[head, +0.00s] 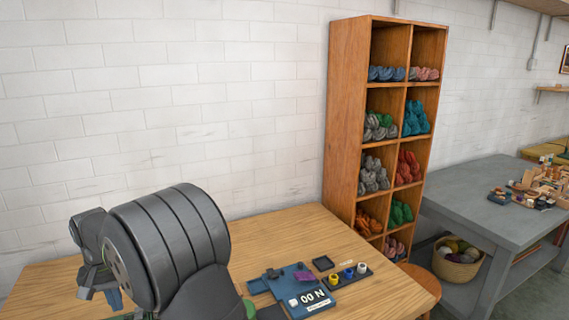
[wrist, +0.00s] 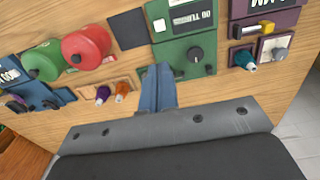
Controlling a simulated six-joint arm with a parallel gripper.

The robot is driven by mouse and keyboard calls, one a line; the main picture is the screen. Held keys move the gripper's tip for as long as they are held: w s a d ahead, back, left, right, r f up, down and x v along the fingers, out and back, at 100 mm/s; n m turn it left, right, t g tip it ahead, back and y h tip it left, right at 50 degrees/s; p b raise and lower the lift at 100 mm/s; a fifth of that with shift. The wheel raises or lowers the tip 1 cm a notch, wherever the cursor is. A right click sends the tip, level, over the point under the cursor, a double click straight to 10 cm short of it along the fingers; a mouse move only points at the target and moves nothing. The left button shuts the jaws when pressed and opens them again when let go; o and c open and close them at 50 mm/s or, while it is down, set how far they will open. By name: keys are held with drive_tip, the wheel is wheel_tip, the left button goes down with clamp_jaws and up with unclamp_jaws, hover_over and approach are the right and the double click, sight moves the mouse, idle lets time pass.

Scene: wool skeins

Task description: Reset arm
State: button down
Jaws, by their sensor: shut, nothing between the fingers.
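My arm fills the lower left of the head view as large dark grey links. My gripper (wrist: 160,74) shows in the wrist view as two blue fingers pressed together, shut and empty. Its tips are in front of the lower left part of a green panel (wrist: 178,58) with a black knob; I cannot tell whether they touch it. In the head view my gripper (head: 114,298) is small, low at the left behind the big arm links, over the wooden table (head: 270,240).
Red (wrist: 86,46) and green (wrist: 43,60) round pieces lie left of the green panel. A purple panel (wrist: 240,10) is at the right. A blue panel (head: 312,298) is at the table's front right. A wooden shelf (head: 345,110) of wool skeins stands behind. The table's middle is clear.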

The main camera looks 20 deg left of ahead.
drive_tip(key=w+a+f+t+y, duration=0.1)
drive_tip(key=w+a+f, duration=0.2)
drive_tip(key=w, duration=0.4)
drive_tip(key=shift+w+f+m, duration=0.25)
drive_tip(key=shift+w+m, duration=0.15)
drive_tip(key=c, duration=2.2)
unclamp_jaws()
drive_tip(key=c, duration=0.7)
unclamp_jaws()
drive_tip(key=w+r, duration=0.1)
drive_tip(key=r, duration=0.1)
drive_tip(key=w+r+y, duration=0.1)
drive_tip(key=r, duration=0.2)
drive_tip(key=r+y, duration=0.1)
drive_tip(key=r, duration=0.1)
drive_tip(key=shift+w+d+r+n+g, duration=0.15)
drive_tip(key=shift+w+d+n+g, duration=0.15)
drive_tip(key=shift+w+n, duration=0.1)
drive_tip(key=o, duration=0.3)
drive_tip(key=shift+w+r, duration=0.1)
drive_tip(key=shift+r, duration=0.1)
drive_tip(key=o, duration=0.4)
drive_tip(key=x, duration=0.9)
drive_tip(key=shift+a+f, duration=0.2)
drive_tip(key=shift+a, duration=0.15)
drive_tip(key=shift+r, duration=0.1)
drive_tip(key=v, duration=0.9)
drive_tip(key=shift+d+r, duration=0.35)
